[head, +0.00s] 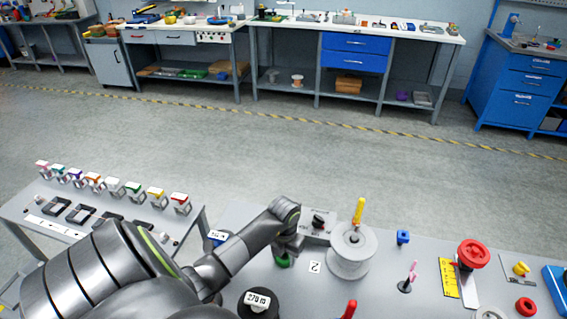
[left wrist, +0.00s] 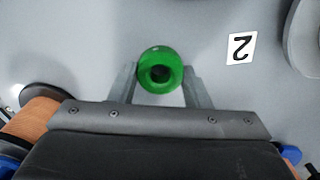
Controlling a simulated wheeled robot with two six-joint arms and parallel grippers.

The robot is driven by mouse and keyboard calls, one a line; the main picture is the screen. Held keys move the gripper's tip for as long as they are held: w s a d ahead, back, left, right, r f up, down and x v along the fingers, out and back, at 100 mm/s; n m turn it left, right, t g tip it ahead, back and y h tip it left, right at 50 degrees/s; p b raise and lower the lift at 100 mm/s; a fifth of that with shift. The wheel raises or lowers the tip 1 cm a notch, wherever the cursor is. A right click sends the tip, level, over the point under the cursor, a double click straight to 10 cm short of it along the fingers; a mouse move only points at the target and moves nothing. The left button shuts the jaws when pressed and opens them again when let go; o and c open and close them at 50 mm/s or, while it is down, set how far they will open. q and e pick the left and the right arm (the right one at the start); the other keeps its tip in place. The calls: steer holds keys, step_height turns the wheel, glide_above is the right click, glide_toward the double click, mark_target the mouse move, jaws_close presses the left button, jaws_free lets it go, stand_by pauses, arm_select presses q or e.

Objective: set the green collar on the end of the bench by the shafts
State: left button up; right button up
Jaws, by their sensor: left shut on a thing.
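The green collar (left wrist: 160,58) is a round ring with a dark hole, between the two fingertips of my left gripper (left wrist: 160,82) in the left wrist view. The fingers are shut on its sides. In the head view the left gripper (head: 287,249) points down at the bench (head: 335,296), and the green collar (head: 283,262) shows just under it. The collar is low over the bench; I cannot tell whether it touches. A white card marked 2 (head: 315,267) lies to its right and also shows in the left wrist view (left wrist: 241,47). My right gripper is not in view.
A black disc labelled 270 (head: 259,303) is in front. A pink upright piece (head: 411,272) and a red knob (head: 473,254) stand farther right.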

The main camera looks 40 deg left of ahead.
arm_select(q)
steer(key=shift+f, duration=0.25)
steer(key=o, duration=1)
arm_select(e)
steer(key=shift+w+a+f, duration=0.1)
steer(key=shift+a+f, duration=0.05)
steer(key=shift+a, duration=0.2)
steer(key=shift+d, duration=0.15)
arm_select(q)
steer(key=shift+r, duration=0.7)
step_height(320, 180, up, 11)
steer(key=shift+r+b, duration=0.1)
steer(key=shift+b, duration=0.65)
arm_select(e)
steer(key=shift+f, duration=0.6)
